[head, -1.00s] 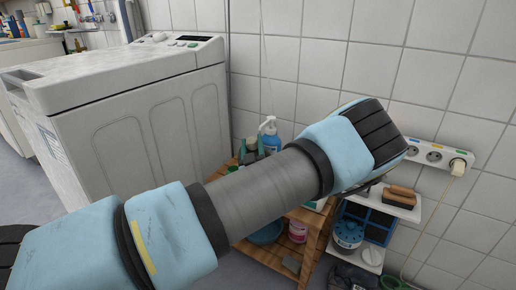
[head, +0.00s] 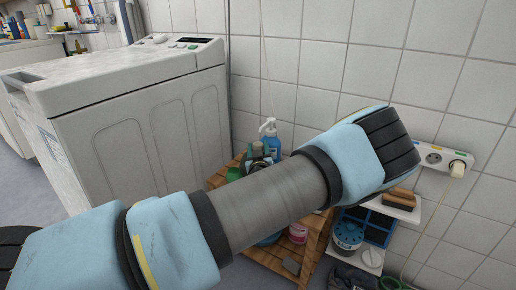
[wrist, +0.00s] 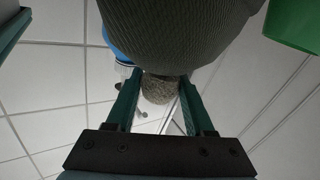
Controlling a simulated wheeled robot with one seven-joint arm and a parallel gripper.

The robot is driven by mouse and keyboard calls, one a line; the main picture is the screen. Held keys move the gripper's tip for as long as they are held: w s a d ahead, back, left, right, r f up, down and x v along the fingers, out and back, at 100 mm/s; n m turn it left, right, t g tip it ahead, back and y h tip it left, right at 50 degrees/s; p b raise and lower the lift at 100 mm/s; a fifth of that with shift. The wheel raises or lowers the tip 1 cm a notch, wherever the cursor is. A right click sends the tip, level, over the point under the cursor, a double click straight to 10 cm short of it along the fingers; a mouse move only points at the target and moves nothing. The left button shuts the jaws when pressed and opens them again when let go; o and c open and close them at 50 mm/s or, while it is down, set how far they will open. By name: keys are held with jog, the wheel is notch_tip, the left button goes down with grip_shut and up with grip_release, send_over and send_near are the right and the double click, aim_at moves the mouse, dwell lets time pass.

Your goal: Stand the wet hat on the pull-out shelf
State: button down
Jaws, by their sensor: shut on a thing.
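In the wrist view, my gripper (wrist: 158,105) is shut on the greyish bobble of the wet hat. The hat's dark grey-green knitted body (wrist: 185,35) fills the top middle, beyond the fingers. In the head view, my arm crosses the middle and hides the gripper; a dark shape beside the pump bottle may be part of the hat, but I cannot tell. A wooden shelf unit (head: 314,240) stands below and behind my forearm, its top partly hidden. A small white shelf (head: 412,212) is to its right. I cannot tell which one pulls out.
A blue pump bottle (head: 270,138) stands at the wooden unit's back. A brush (head: 400,198) lies on the white shelf. A pink tub (head: 298,233) sits lower in the unit. A white washing machine (head: 150,110) is left; the tiled wall and socket strip (head: 440,157) are right.

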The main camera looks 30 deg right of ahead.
jog(key=shift+f, duration=0.15)
jog(key=shift+c, duration=1.4)
grip_release()
